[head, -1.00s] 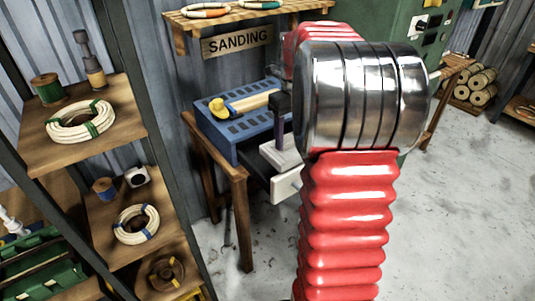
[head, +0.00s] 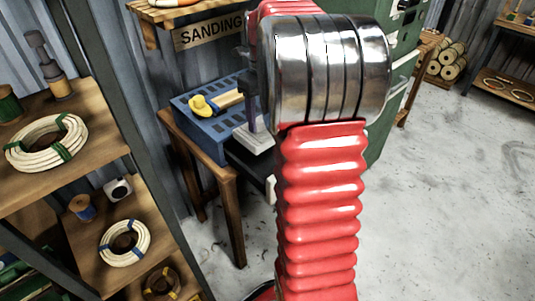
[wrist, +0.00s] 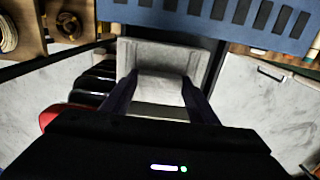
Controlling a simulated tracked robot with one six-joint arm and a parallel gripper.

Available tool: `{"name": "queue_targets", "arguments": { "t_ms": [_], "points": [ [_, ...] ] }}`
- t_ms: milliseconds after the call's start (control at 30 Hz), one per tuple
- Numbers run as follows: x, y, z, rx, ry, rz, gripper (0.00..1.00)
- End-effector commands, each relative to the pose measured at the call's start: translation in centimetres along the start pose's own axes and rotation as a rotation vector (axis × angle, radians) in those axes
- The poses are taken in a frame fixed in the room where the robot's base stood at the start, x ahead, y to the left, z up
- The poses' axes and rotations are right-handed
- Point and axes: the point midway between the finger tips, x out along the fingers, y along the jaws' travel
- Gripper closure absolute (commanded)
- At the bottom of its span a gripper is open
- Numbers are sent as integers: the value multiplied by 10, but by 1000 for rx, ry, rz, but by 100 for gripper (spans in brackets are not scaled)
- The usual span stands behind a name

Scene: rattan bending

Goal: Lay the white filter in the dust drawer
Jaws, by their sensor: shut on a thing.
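The white filter (head: 253,139) is a pale, flat block at the blue sanding bench's right side. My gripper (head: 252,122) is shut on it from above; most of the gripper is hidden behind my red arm. In the wrist view the filter (wrist: 156,56) sits between the two dark fingertips (wrist: 158,84). The dust drawer (head: 243,160) is pulled out under the bench and shows a dark inside. The filter appears over or at the drawer opening; I cannot tell whether it touches the drawer. The drawer's pale front (head: 271,190) is mostly hidden by my arm.
The blue slotted bench top (head: 215,128) carries a yellow-and-wood tool (head: 205,105). A wooden shelf rack (head: 60,150) with rattan coils stands close on the left. A green cabinet (head: 385,110) is behind my arm. The floor at right is open.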

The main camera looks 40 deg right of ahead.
Motion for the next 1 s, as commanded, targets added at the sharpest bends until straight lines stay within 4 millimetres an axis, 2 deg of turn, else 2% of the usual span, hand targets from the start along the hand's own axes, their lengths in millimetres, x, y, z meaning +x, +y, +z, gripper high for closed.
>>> {"name": "queue_targets", "arguments": {
  "t_ms": [167, 400, 500, 867, 1000],
  "points": [
    [13, 1, 0, -2, 3, 2, 86],
    [51, 2, 0, -3, 3, 2, 86],
    [60, 1, 1, -3, 1, 1, 86],
    [64, 2, 1, -4, 0, 0, 86],
    [75, 2, 1, -4, 1, 1, 86]
  ]
}}
